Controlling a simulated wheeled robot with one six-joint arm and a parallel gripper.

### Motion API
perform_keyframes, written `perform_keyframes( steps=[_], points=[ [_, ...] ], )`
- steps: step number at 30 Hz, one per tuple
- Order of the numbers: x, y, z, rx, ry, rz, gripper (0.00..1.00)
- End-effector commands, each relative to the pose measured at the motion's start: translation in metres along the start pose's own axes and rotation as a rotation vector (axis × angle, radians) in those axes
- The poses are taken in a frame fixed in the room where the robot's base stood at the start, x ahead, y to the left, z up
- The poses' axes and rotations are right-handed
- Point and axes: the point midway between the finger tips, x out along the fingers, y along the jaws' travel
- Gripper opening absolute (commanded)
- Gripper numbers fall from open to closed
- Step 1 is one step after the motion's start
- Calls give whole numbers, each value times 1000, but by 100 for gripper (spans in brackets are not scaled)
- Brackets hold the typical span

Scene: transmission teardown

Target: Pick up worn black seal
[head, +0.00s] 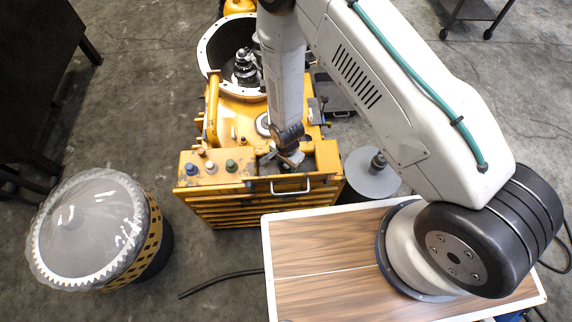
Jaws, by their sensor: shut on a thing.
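My gripper (290,158) points down at the front of the yellow tool cabinet's (245,185) top, just above the silver drawer handle. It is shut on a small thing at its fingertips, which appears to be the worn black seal. My wrist and fingers largely hide it, and its outline is too small to make out. I cannot tell whether it still touches the cabinet top.
A round open housing (213,45) with a dark gear stack (246,68) stands behind. A grey disc (372,180) with a post is at right. A plastic-covered drum (90,232) stands left; a wood-topped table (320,252) is in front.

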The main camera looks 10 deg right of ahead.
Motion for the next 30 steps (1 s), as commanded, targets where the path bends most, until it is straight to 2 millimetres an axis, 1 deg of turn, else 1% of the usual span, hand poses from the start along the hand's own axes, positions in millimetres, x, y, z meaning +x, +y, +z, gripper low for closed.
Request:
perform_keyframes(
  steps=[5,15,18,24,30],
  points=[
    [-19,-1,0,0,1,-2,28],
    [-72,-1,0,1,0,-4,28],
    [-85,-1,0,0,0,-3,28],
    [-96,0,0,-1,0,-1,28],
    [-96,0,0,0,0,-1,28]
  ],
)
